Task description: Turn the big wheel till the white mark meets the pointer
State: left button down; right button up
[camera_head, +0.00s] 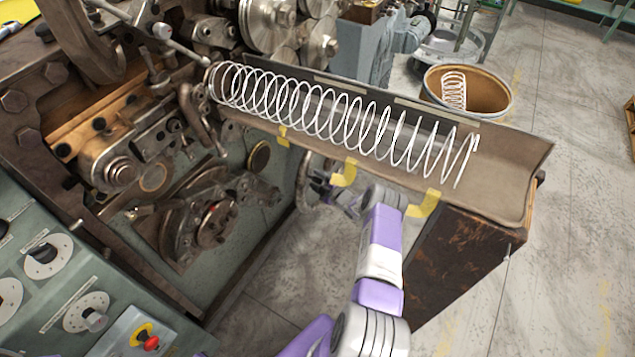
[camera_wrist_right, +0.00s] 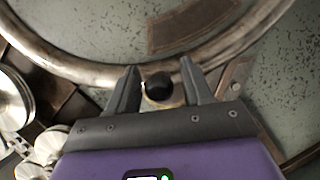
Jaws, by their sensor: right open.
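The big wheel shows in the right wrist view as a worn metal rim (camera_wrist_right: 95,76) curving across the upper part. In the head view only part of its rim (camera_head: 303,178) shows, below the trough. My right gripper (camera_wrist_right: 158,67) is open, its two fingers pointing at the lower edge of the rim. A round black knob (camera_wrist_right: 158,87) sits between the fingers; I cannot tell whether they touch it. In the head view my right gripper (camera_head: 327,187) is partly hidden under the trough. I cannot make out the white mark or the pointer. My left gripper is not in view.
A long trough (camera_head: 505,180) with a white coil spring (camera_head: 340,115) lies above my right arm, with yellow brackets (camera_head: 424,204) along its near edge. The coiler machine (camera_head: 130,190) stands left. A bin (camera_head: 490,105) stands behind the trough.

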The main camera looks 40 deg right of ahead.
grip_shut()
dwell(0.4)
jog(key=s+a+f+n+t+h+b, duration=0.1)
jog(key=f+n+b, duration=0.4)
jog(key=f, duration=0.9)
jog(key=shift+a+f+n+t+b, duration=0.2)
jog(key=shift+a+n+t+b, duration=0.25)
jog(key=shift+a+t, duration=0.45)
jog(key=shift+a, duration=0.1)
